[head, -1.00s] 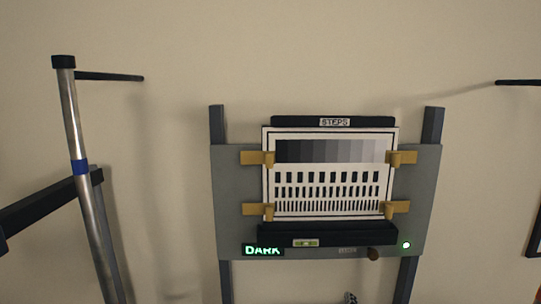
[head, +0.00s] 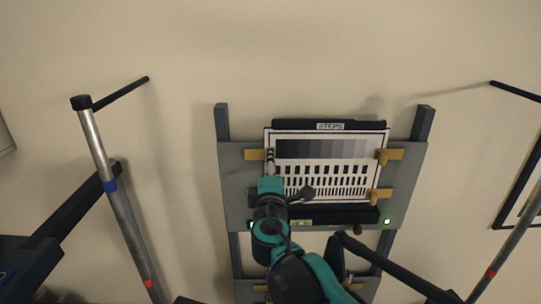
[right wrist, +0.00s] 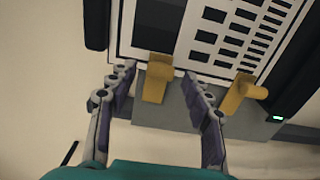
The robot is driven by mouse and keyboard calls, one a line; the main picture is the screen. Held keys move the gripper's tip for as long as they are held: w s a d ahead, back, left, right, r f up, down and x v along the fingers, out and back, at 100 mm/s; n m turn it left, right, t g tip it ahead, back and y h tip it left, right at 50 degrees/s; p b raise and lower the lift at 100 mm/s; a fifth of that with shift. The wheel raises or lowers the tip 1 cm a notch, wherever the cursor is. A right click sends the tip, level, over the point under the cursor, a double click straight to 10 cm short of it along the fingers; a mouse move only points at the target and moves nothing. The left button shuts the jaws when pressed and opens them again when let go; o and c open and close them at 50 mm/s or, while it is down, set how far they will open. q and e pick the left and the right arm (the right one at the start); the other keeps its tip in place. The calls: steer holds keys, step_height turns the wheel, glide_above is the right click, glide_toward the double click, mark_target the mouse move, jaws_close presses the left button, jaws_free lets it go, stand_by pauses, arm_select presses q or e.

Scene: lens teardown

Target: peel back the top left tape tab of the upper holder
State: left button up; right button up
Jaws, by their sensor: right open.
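The upper holder is a grey board (head: 234,185) with a chart (head: 325,150) of grey steps and black bars, held by ochre tape tabs. The top left tab (head: 254,154) shows at the chart's left edge. In the right wrist view this tab (right wrist: 156,68) stands between the two fingers of my right gripper (right wrist: 158,82), which are open with a gap on both sides. In the head view my right gripper (head: 270,162) covers part of that tab and hides the bottom left tab, which shows in the right wrist view (right wrist: 243,93). My left gripper is not in view.
The right-hand tabs (head: 388,155) and (head: 380,194) are clear of my arm. A black bar labelled STEPS (head: 330,125) tops the chart. A metal pole (head: 118,205) stands at left, another (head: 510,245) at right. A lower board (head: 250,290) is partly hidden.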

mark_target(260, 158)
steer(key=w, duration=0.3)
steer(key=shift+w, duration=0.15)
jaws_close()
